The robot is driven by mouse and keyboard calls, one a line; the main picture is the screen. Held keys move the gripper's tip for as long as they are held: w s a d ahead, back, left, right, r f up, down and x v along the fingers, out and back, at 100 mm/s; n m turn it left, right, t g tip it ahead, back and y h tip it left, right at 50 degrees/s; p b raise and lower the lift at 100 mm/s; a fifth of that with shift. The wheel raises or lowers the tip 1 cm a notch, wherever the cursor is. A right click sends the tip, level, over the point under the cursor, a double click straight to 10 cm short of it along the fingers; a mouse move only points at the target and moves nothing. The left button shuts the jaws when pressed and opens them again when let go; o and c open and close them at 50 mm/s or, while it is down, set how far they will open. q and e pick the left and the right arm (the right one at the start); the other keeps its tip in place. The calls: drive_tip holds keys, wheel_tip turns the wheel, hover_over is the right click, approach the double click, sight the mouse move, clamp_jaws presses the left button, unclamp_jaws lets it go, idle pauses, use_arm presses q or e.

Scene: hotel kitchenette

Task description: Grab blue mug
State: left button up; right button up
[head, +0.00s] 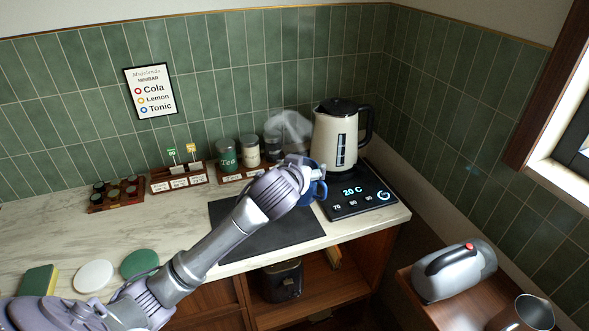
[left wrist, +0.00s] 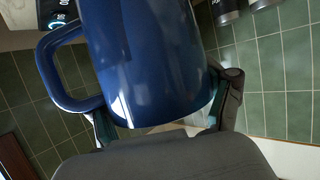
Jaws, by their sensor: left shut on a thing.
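The blue mug (head: 316,190) shows in the head view in front of the kettle, partly hidden behind my left gripper (head: 302,174). In the left wrist view the mug (left wrist: 145,60) fills the upper middle, with its handle to the left. My left gripper (left wrist: 165,112) is shut on the mug's body, one finger on each side. The tiled wall shows behind the mug in that view. The mug appears held above the counter, near the right edge of the dark mat. My right gripper is not in view.
A cream kettle (head: 335,138) stands behind the mug on a black heating base (head: 352,203). A dark mat (head: 262,240) lies under my left arm. Tea canisters (head: 226,157) and racks stand along the wall. White (head: 94,276) and green (head: 140,264) discs lie front left.

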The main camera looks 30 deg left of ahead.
sight(315, 163)
use_arm(q)
drive_tip(key=shift+s+d+r, duration=0.15)
drive_tip(key=shift+d+r, duration=0.35)
drive_tip(key=shift+d, duration=0.25)
drive_tip(key=shift+s+d+r, duration=0.1)
drive_tip(key=shift+d+r, duration=0.4)
drive_tip(key=shift+d, duration=0.2)
